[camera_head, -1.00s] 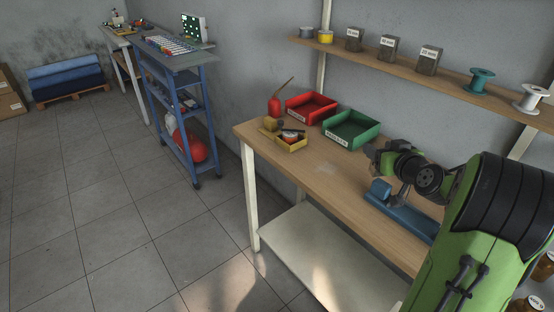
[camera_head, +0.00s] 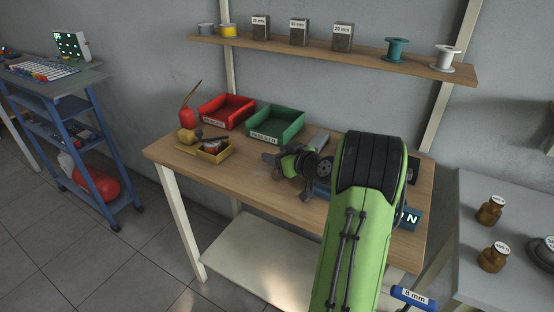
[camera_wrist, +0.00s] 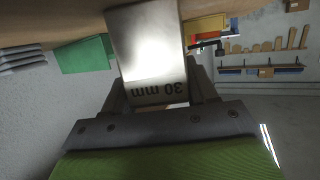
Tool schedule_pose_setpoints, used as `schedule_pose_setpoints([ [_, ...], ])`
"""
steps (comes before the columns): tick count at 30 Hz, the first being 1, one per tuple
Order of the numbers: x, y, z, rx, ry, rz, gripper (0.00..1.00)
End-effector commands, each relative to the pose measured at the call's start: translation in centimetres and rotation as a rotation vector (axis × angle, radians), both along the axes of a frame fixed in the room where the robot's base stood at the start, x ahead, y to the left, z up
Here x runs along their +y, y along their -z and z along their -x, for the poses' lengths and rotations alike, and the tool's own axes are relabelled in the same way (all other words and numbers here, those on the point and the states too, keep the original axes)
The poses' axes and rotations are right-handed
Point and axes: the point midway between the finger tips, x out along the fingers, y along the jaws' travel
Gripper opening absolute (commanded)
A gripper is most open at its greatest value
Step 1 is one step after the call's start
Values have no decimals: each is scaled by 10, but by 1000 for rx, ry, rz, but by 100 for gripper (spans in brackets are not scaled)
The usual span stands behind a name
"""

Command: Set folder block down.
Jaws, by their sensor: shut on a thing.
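The folder block (camera_wrist: 145,45) is a pale metal block with "30 mm" on it, upside down in the wrist view. My gripper (camera_wrist: 157,88) is shut on it, one finger on each side. In the head view my gripper (camera_head: 273,160) is low over the wooden workbench (camera_head: 235,180), just in front of the green bin (camera_head: 275,124). The block is hard to make out there. The bench top lies close to the block in the wrist view; I cannot tell whether they touch.
A red bin (camera_head: 228,111), a red oil can (camera_head: 187,117) and a small yellow tray (camera_head: 215,154) stand left on the bench. A blue fixture (camera_head: 322,190) is partly hidden by my arm. A shelf (camera_head: 330,58) with labelled blocks and spools hangs above.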

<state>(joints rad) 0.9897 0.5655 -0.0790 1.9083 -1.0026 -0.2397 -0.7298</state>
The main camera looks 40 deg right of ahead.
Motion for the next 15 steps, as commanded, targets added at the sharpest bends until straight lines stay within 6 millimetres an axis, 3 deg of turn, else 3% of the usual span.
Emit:
schedule_pose_setpoints([
  [10, 0, 2, 0, -3, 0, 2, 19],
  [11, 0, 2, 0, -2, 1, 1, 59],
  [15, 0, 1, 0, -1, 1, 1, 80],
])
